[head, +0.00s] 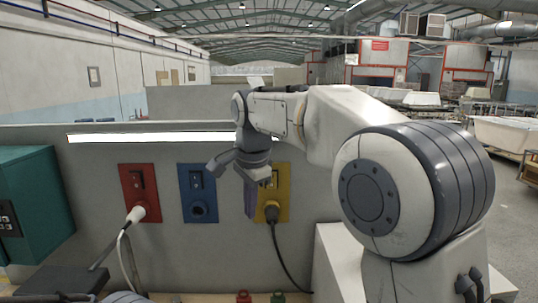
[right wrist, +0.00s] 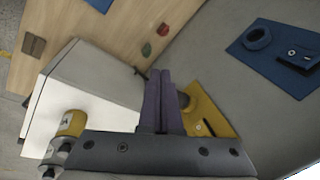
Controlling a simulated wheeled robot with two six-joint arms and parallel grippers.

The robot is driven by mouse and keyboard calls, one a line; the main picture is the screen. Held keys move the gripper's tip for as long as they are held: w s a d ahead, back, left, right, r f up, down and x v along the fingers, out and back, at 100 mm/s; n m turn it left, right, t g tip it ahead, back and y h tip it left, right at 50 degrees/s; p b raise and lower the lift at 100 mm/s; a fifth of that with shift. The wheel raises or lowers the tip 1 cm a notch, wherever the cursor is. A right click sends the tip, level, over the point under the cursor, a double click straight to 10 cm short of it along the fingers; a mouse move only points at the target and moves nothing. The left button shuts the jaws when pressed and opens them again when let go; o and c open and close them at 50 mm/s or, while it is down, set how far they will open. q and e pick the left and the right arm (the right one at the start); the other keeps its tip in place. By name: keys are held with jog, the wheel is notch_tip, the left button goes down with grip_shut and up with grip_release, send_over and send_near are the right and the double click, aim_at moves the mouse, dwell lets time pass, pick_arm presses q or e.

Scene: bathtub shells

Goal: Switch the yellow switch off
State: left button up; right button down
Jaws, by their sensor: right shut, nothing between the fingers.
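The yellow switch plate (head: 284,200) is on the grey panel, with a dark plug and black cable in its lower socket. My right gripper (head: 250,212) hangs in front of its left edge, fingers pointing down, and hides part of the plate and its switch. In the right wrist view the yellow plate (right wrist: 212,118) shows beside the purple fingers (right wrist: 159,72), which are together and empty. Part of the switch is visible near the gripper body there; its position is unclear. I cannot tell whether the fingers touch the plate.
A red switch plate (head: 139,180) with a white plug and a blue switch plate (head: 197,180) are left of the yellow one. A teal box (head: 33,205) juts out at the left. Red (head: 243,296) and green (head: 278,297) items lie on the bench below.

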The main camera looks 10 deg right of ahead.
pick_arm(q)
notch_tip(320, 180, up, 5)
jog(key=p, duration=0.3)
jog(key=shift+r, duration=0.15)
pick_arm(e)
jog(key=w+d+r+m+h, duration=0.1)
jog(key=w+d+r+m, duration=0.5)
jog(key=r, duration=0.3)
jog(key=shift+w+d+r+m+t, duration=0.25)
jog(key=shift+d+m+t, duration=0.15)
jog(key=shift+d+m, duration=0.25)
jog(key=shift+f, duration=0.1)
jog(key=p+x, duration=0.3)
jog(key=x, duration=0.7)
jog(key=w+p, duration=0.2)
jog(key=shift+w+d, duration=0.25)
jog(key=shift+w, duration=0.05)
jog(key=shift+w+d+f+p, duration=0.1)
jog(key=shift+w+f+p, duration=0.1)
jog(key=shift+w+p, duration=0.35)
pick_arm(q)
notch_tip(320, 180, up, 5)
jog(key=shift+r, duration=0.2)
pick_arm(e)
jog(key=shift+w, duration=0.1)
